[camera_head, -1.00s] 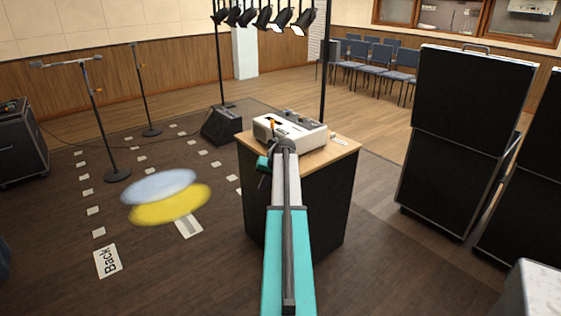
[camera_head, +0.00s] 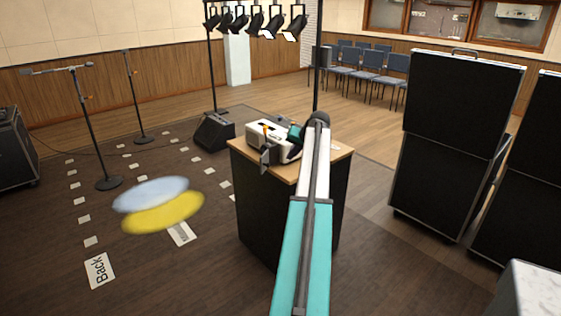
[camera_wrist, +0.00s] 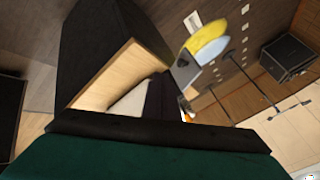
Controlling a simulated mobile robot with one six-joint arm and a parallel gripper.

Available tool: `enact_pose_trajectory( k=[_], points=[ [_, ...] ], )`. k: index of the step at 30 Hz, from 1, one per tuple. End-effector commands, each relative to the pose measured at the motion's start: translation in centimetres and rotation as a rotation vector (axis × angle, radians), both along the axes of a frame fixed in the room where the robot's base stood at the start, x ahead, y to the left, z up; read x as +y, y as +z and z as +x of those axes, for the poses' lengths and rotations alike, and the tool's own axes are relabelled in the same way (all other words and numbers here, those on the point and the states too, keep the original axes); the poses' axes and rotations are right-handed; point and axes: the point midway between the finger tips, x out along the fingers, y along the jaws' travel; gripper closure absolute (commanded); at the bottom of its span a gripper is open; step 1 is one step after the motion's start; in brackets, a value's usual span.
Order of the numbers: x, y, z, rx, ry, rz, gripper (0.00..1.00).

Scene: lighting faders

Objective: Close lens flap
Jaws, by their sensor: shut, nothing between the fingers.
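A white box-shaped device (camera_head: 258,134) sits on the wooden top of a black stand. The device's pale side also shows in part in the wrist view (camera_wrist: 128,106). I cannot make out the lens flap or whether it is open. My gripper (camera_head: 265,158) is shut and empty, at the near left side of the device, around the stand's edge. I cannot tell whether it touches the device. My wrist and arm hide the device's right part.
The black stand (camera_head: 262,210) has a wooden top with little free room. A floor monitor (camera_head: 213,132) and microphone stands (camera_head: 92,130) are to the left. Tall black cases (camera_head: 455,150) stand at right. Blue and yellow discs (camera_head: 160,212) show at left.

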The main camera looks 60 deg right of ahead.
Motion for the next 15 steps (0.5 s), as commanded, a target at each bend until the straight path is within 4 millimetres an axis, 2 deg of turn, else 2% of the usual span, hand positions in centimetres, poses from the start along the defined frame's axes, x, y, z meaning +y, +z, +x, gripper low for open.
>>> enact_pose_trajectory(
  k=[5,15],
  points=[
    [-0.3,-1.0,0.8,0.000,0.000,0.001,1.00],
    [-1.5,-4.5,3.3,0.001,0.001,0.002,1.00]
  ],
)
